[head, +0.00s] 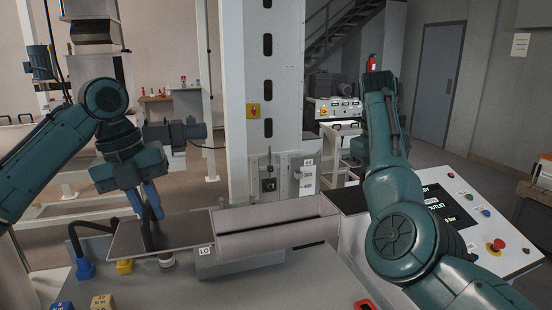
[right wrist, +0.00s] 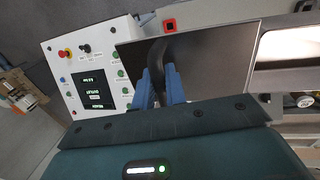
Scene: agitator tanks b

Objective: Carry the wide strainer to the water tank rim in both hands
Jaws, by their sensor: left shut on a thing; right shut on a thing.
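The wide strainer (head: 280,238) appears as a long pale trough with flat dark plates at its ends, spanning the middle of the head view. My left gripper (head: 150,208) points down and is shut on a dark upright handle on the left plate. My right gripper (right wrist: 160,88) is shut on a black handle on the right plate, which also shows in the right wrist view (right wrist: 215,62). In the head view my right arm hides most of that hand. I cannot tell which part is the water tank rim, or whether the strainer touches anything below.
Blue (head: 85,268) and yellow (head: 125,267) fittings stand on the bench at left. A control console (head: 465,215) with a red stop button is at right. A white column (head: 267,90) rises behind.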

